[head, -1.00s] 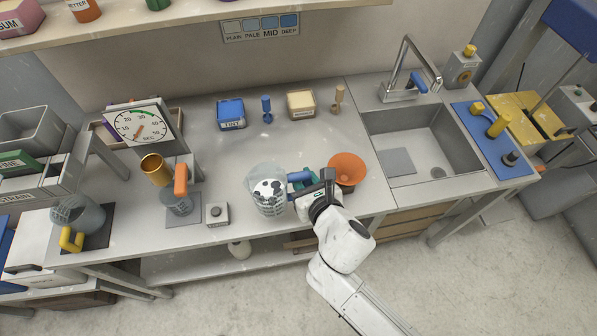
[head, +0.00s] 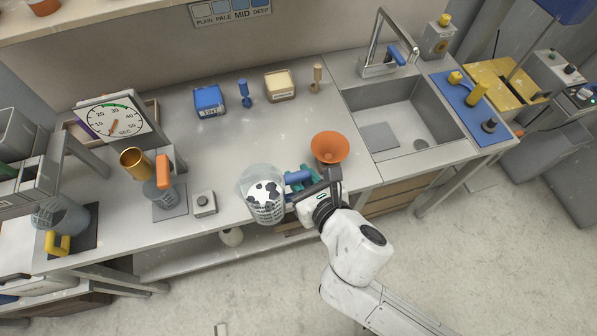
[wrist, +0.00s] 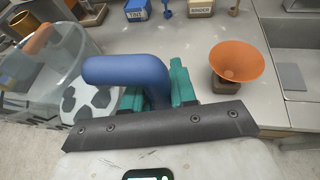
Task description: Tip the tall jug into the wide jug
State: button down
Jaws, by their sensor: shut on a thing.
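My gripper (head: 308,180) is shut on the blue handle (wrist: 125,72) of a clear jug (head: 262,188) with black-and-white patches. In the head view this jug is upright at the counter's front edge; I cannot tell how far it is above the surface. In the wrist view the jug (wrist: 75,85) fills the left side, with its handle between the teal fingers (wrist: 180,85). A grey clear jug with an orange handle (head: 162,172) stands on a pad further left. Another with a yellow handle (head: 58,243) stands at far left. I cannot tell which is tall or wide.
An orange funnel (head: 329,147) stands right of my gripper, left of the sink (head: 410,120). A small grey button box (head: 204,203) and a dial timer (head: 116,117) are left. Tint box (head: 209,100) and binder box (head: 280,85) sit behind. The counter middle is clear.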

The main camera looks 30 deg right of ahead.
notch_tip(320, 180, up, 2)
jog(key=shift+s+r+p, duration=0.1)
jog(key=shift+p, duration=0.6)
jog(key=shift+r, duration=1.75)
